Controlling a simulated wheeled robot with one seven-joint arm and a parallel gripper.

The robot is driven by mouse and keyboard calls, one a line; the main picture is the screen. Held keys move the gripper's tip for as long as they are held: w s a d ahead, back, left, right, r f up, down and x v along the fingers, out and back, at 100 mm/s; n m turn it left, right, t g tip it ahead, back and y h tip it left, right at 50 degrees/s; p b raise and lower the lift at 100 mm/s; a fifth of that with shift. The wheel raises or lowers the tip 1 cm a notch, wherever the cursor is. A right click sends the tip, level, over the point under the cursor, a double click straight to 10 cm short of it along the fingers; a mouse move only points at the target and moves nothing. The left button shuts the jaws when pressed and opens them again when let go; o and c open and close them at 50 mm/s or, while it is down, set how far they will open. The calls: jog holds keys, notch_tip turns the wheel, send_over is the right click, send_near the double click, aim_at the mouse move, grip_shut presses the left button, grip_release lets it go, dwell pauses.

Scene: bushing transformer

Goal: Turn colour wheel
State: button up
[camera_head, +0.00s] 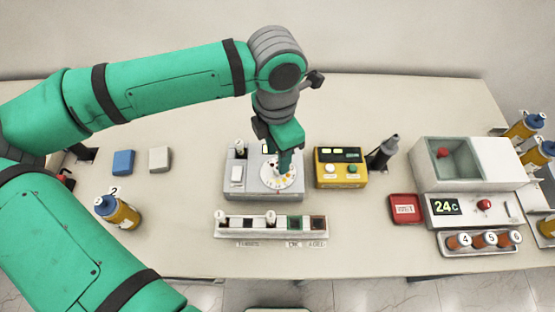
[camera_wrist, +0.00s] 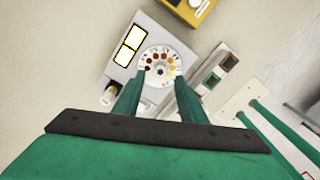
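The colour wheel (camera_head: 272,181) is a white disc on top of a grey device (camera_head: 242,188). In the wrist view the wheel (camera_wrist: 151,56) shows a ring of coloured dots, dark red to yellow, around a small hub. My gripper (camera_head: 285,168) points down over the wheel and hides part of it in the head view. In the wrist view my gripper (camera_wrist: 159,82) has its two green fingers apart, with the lower part of the wheel between them. No object is held. I cannot tell whether the fingertips touch the wheel.
A yellow meter box (camera_head: 340,168) stands close on the right of the device. A rack (camera_head: 260,236) lies in front. An orange bottle (camera_head: 118,212) stands at left, and a white unit (camera_head: 470,165) at right. The front left-middle of the table is clear.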

notch_tip(320, 180, up, 6)
jog(key=shift+r, duration=0.15)
jog(key=shift+w, duration=0.1)
dwell(0.5)
